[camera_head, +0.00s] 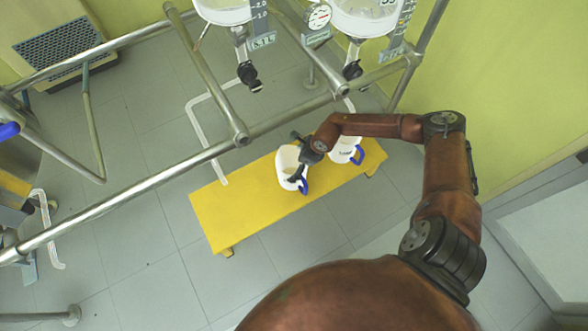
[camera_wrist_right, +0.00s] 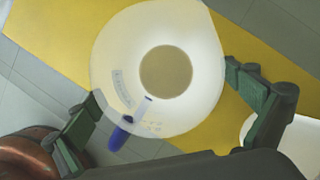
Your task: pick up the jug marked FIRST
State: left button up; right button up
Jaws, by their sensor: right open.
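Two white jugs with blue handles stand on a yellow bench (camera_head: 235,208). The left jug (camera_head: 286,160) is under my right gripper (camera_head: 300,150); the right jug (camera_head: 347,153) is partly hidden by my right arm. Their markings are too small to read, so I cannot tell which is FIRST. In the right wrist view my right gripper (camera_wrist_right: 164,88) is open, with a finger on either side of one jug (camera_wrist_right: 205,60), seen from above with its blue handle at the lower left. I cannot tell whether the fingers touch it. My left gripper is out of view.
The other jug (camera_wrist_right: 302,140) stands close by the right finger in the wrist view. Metal rails (camera_head: 130,188) cross above the floor, and glass vessels (camera_head: 225,10) with valves hang over the bench's far side. The bench's left end is clear.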

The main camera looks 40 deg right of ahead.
jog(key=shift+c, duration=0.7)
jog(key=c, duration=1.4)
